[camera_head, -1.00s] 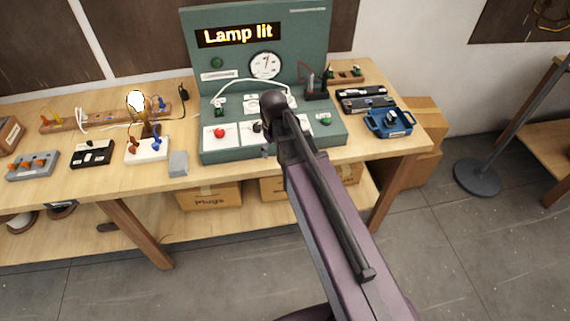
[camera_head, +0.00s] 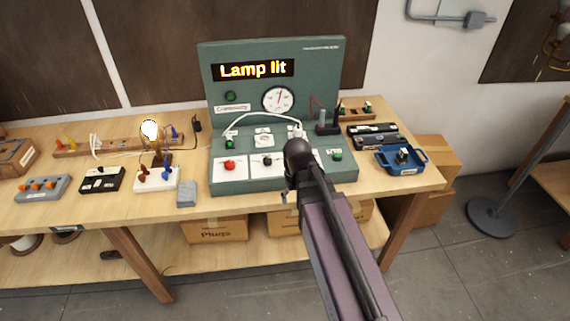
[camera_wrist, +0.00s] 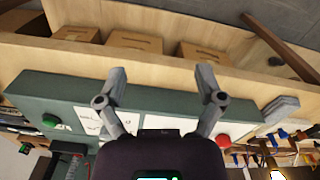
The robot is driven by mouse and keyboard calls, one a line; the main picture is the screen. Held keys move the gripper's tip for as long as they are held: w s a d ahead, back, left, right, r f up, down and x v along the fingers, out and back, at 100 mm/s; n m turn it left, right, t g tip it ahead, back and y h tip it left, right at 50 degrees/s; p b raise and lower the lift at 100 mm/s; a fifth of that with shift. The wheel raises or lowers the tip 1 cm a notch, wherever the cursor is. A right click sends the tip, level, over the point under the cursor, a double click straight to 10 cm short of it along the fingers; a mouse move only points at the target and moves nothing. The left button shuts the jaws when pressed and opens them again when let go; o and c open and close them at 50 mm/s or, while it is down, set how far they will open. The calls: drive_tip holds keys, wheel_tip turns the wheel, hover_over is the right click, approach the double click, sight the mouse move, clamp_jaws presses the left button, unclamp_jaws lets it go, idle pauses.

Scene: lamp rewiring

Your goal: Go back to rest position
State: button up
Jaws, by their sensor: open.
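My gripper (camera_wrist: 160,82) is open and empty in the wrist view, its two fingers spread wide. They show against the front edge of the green test console and the table. In the head view my arm reaches in from the bottom right, and its dark end covers part of the console's front; the fingers are mostly hidden there. The green console (camera_head: 325,75) stands on the wooden bench and its display reads "Lamp lit". The bulb (camera_head: 150,130) on the white lamp base (camera_head: 157,183) glows at the left.
A blue tray (camera_head: 388,166) and dark cases (camera_head: 375,141) lie right of the console. A grey block (camera_head: 187,194), a black switch box (camera_head: 101,181) and a grey terminal box (camera_head: 42,188) lie left. Cardboard boxes (camera_head: 217,231) sit below. A stand (camera_head: 491,217) is on the floor at right.

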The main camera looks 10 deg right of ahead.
drive_tip(key=s, duration=0.1)
drive_tip(key=s+d+m, duration=0.1)
drive_tip(key=s, duration=0.1)
drive_tip(key=s+d+m, duration=0.1)
drive_tip(key=shift+s+d, duration=0.15)
drive_tip(key=shift+s, duration=0.15)
idle(2.0)
